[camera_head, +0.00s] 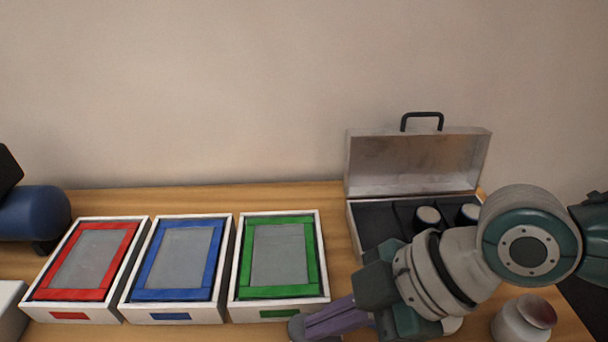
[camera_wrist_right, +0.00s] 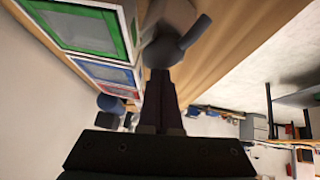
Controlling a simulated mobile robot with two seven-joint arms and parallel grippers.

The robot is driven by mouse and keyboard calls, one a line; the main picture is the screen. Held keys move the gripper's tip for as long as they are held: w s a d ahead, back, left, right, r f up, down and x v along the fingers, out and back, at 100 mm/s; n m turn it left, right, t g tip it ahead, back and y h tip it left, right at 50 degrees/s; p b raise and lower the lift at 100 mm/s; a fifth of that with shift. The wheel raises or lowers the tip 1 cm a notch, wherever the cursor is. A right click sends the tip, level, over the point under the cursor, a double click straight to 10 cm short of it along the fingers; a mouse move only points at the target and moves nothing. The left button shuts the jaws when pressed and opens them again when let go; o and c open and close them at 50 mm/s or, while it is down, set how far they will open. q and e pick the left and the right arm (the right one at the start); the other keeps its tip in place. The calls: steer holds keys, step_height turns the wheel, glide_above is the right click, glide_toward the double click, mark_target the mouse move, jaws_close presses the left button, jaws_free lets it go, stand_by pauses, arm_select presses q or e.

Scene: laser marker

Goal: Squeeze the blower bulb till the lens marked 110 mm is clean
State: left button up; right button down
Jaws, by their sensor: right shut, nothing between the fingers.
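The right gripper (camera_head: 300,325) reaches down-left from the right arm at the table's front edge. In the right wrist view its dark fingers (camera_wrist_right: 160,78) are together, with nothing seen between them. A dark grey rounded thing with a narrow spout (camera_wrist_right: 193,32), perhaps the blower bulb, shows just beyond the fingertips; contact cannot be told. Two round lens-like pieces, one on the left (camera_head: 428,217) and one on the right (camera_head: 469,213), sit in the open metal case (camera_head: 418,165). No 110 mm marking is readable. The left gripper is out of view.
Three white trays with red (camera_head: 120,262), blue (camera_head: 137,277) and green (camera_head: 242,262) frames stand left of the right gripper. A white jar with a reddish top (camera_head: 522,320) stands at front right. A dark blue cylinder (camera_head: 38,212) lies at far left.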

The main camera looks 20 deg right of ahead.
steer(key=r+p, duration=0.2)
steer(key=r, duration=0.1)
steer(key=r+p, duration=0.1)
steer(key=shift+s+a+r, duration=0.2)
steer(key=shift+a+r, duration=0.05)
steer(key=shift+a, duration=0.15)
steer(key=shift+s+d+r+b, duration=0.2)
steer(key=shift+d, duration=0.25)
steer(key=shift+s+d+r+b, duration=0.15)
steer(key=shift+s+d+b, duration=0.05)
steer(key=shift+d, duration=0.2)
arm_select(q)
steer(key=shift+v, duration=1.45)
arm_select(e)
steer(key=v, duration=0.7)
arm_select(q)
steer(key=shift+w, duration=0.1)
arm_select(e)
steer(key=shift+d+r, duration=0.1)
